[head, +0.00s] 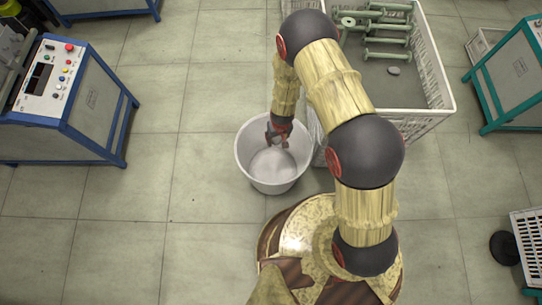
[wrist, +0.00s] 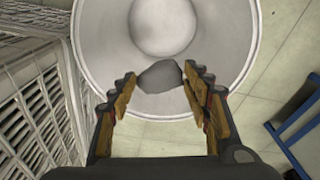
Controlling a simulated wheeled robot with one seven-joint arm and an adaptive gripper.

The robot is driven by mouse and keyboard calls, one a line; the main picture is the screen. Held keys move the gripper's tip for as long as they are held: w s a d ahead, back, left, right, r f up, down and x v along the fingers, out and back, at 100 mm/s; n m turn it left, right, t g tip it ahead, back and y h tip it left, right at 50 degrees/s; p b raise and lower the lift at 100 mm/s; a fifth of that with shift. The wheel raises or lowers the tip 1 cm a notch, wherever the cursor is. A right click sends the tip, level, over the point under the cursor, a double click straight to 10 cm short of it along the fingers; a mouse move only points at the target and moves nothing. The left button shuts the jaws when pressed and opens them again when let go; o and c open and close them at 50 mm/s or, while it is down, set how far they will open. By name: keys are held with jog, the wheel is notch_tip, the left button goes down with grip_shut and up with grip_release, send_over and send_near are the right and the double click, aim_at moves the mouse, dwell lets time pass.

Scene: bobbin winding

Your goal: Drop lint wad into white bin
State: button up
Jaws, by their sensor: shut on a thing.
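The lint wad (wrist: 160,76) is a small dark grey lump between my fingertips in the wrist view. My gripper (wrist: 161,82) is shut on it. The white bin (head: 242,158) stands on the floor in the head view, round and open at the top. In the head view my gripper (head: 278,138) is over the bin's opening, towards its far side. In the wrist view the bin's rim (wrist: 249,50) and pale inside lie beyond the wad. The wad is too small to make out in the head view.
A white crate (head: 437,118) holding green bobbins (head: 385,28) and a small grey lump (head: 393,70) stands right of the bin. A blue-framed machine (head: 75,95) is at the left and a green-framed one (head: 518,75) at the right. The floor left of the bin is clear.

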jog(key=shift+f+b, duration=1.9)
jog(key=shift+f, duration=0.35)
jog(key=o, duration=0.8)
jog(key=shift+r, duration=0.1)
jog(key=shift+s+d+r, duration=0.1)
jog(key=shift+s+r, duration=0.05)
jog(key=shift+r, duration=1.05)
jog(key=shift+s+a+r, duration=0.1)
jog(key=shift+s+r, duration=0.05)
jog(key=shift+r, duration=1.1)
jog(key=shift+s+d+r, duration=0.1)
jog(key=shift+s+r, duration=0.05)
jog(key=shift+r, duration=1.05)
